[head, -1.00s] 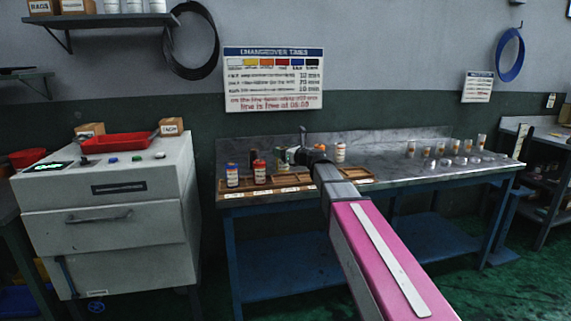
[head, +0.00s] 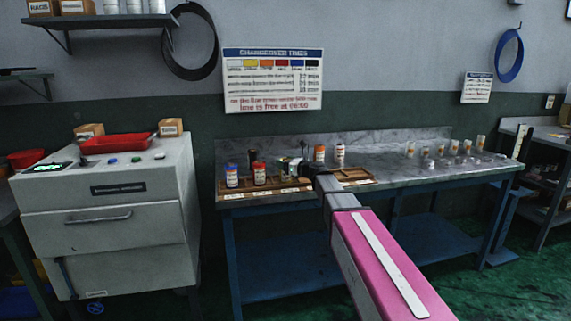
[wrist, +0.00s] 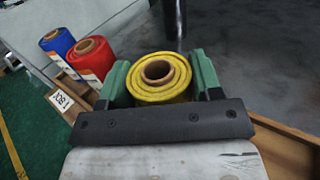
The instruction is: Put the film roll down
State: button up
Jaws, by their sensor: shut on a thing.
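The yellow film roll (wrist: 160,82) stands upright between the green fingers of my gripper (wrist: 158,75) in the wrist view. The gripper is shut on it, and its brown core faces the camera. The wooden tray (wrist: 290,148) lies around and below the gripper; it also runs along the bench's front edge in the head view (head: 236,190). The roll's bottom is hidden, so I cannot tell whether it touches the tray. A blue roll (head: 232,176) and a red roll (head: 259,172) stand in the tray to the left.
Behind the tray stand a dark roll (head: 252,158), an orange roll (head: 319,154) and a whitish roll (head: 340,155). Several small cups (head: 454,146) stand at the bench's right. Clear metal top (head: 385,155) lies between. A grey machine (head: 110,210) stands left of the bench.

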jog(key=o, duration=1)
jog(key=shift+r, duration=0.15)
jog(key=v, duration=1.2)
jog(key=shift+s, duration=0.1)
